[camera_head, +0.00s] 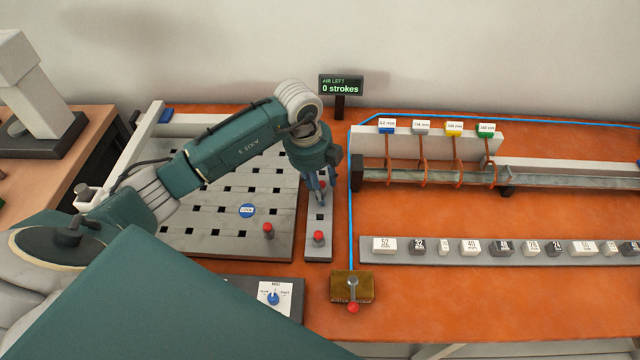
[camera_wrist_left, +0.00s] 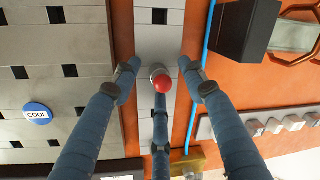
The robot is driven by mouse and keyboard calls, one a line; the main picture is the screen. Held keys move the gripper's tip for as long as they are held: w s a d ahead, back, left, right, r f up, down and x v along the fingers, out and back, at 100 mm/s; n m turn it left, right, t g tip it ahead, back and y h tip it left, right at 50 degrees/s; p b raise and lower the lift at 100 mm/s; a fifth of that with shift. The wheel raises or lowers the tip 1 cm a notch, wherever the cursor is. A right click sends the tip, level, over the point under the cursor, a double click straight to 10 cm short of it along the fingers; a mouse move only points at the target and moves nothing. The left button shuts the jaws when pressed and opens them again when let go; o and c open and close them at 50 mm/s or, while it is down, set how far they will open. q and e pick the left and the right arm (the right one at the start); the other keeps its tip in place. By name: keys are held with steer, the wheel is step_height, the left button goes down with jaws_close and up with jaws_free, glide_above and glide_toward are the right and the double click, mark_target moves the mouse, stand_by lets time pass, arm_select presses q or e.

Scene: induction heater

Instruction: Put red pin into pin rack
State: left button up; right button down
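A narrow grey rack strip (camera_head: 318,255) with square holes lies to the right of the perforated grey board (camera_head: 190,240). One red-topped pin (camera_head: 318,238) stands on the strip near its front end. Another red-topped pin (camera_head: 267,230) stands on the board. My left gripper (camera_head: 320,197) points down over the strip. In the left wrist view, a red-topped pin (camera_wrist_left: 160,84) is between its spread fingers. The two side fingers are apart from the pin; the third finger overlaps its lower edge, and contact cannot be told. My right gripper is not in view.
A blue COOL button (camera_head: 247,211) is on the board. A brown box with a red-knobbed lever (camera_head: 352,288) stands at the front. A blue hose (camera_head: 350,230) runs along the strip's right. Labelled blocks (camera_head: 470,246) and a coil rail (camera_head: 430,178) lie right.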

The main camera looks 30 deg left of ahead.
arm_select(q)
step_height(320, 180, up, 12)
steer(key=s+a, duration=0.1)
steer(key=shift+s, duration=0.35)
steer(key=shift+f, duration=0.1)
stand_by(0.3)
